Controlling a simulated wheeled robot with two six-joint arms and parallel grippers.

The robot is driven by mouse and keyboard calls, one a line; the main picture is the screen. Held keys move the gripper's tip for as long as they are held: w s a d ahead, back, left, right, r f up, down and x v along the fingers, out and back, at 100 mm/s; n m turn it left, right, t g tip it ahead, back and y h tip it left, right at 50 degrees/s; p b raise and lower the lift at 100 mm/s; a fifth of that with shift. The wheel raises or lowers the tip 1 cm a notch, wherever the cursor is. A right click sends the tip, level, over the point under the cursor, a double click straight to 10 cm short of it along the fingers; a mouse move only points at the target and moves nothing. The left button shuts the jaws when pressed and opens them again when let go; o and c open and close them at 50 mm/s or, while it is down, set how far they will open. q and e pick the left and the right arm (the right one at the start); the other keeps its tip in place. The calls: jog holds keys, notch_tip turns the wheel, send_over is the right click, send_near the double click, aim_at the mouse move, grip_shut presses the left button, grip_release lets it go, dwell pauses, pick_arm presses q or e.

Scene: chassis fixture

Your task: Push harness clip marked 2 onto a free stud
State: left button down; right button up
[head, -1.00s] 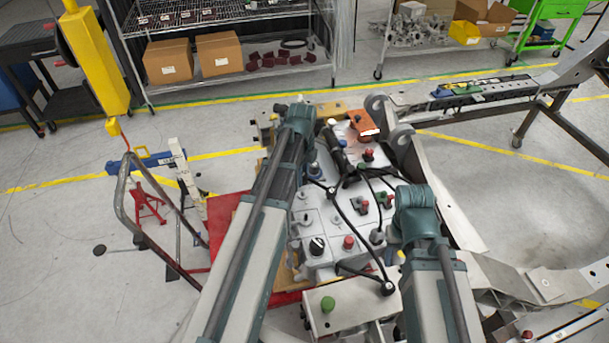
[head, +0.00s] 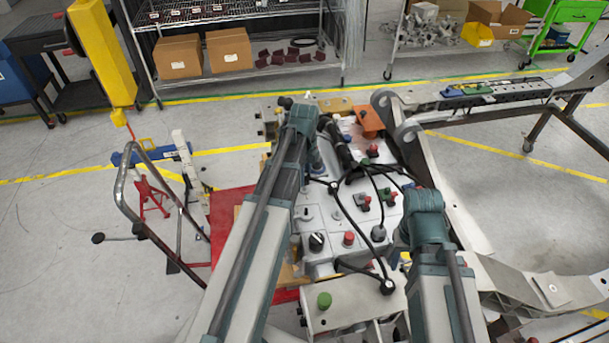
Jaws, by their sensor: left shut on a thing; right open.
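A black wire harness (head: 352,213) lies over the light grey fixture block (head: 325,263), its branches ending in round black clips. One clip (head: 387,287) is at the block's front edge and another (head: 333,187) is near its middle. No number on a clip can be read. My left gripper (head: 350,172) reaches down over the back half of the block, shut on a black harness part where several wires meet; its fingertips are hard to make out. My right gripper (head: 410,187) is open at the block's right side, mostly hidden behind my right arm. Which studs are free is unclear.
A grey chassis rail (head: 450,190) runs along the right. A metal-railed cart (head: 135,205) stands left.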

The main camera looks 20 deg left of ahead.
pick_arm(q)
jog(key=shift+f, duration=0.15)
pick_arm(e)
jog(key=shift+f, duration=0.15)
pick_arm(q)
jog(key=shift+f+b, duration=0.85)
jog(key=shift+b, duration=0.15)
pick_arm(e)
jog(key=shift+f, duration=0.85)
pick_arm(q)
jog(key=shift+f+b, duration=0.5)
pick_arm(e)
jog(key=shift+f, duration=0.5)
pick_arm(q)
jog(key=c, duration=0.5)
grip_release()
jog(key=shift+r, duration=0.1)
pick_arm(e)
jog(key=shift+r, duration=0.15)
pick_arm(q)
notch_tip(320, 180, up, 6)
jog(key=p, duration=0.6)
pick_arm(e)
notch_tip(320, 180, up, 6)
jog(key=shift+f, duration=0.1)
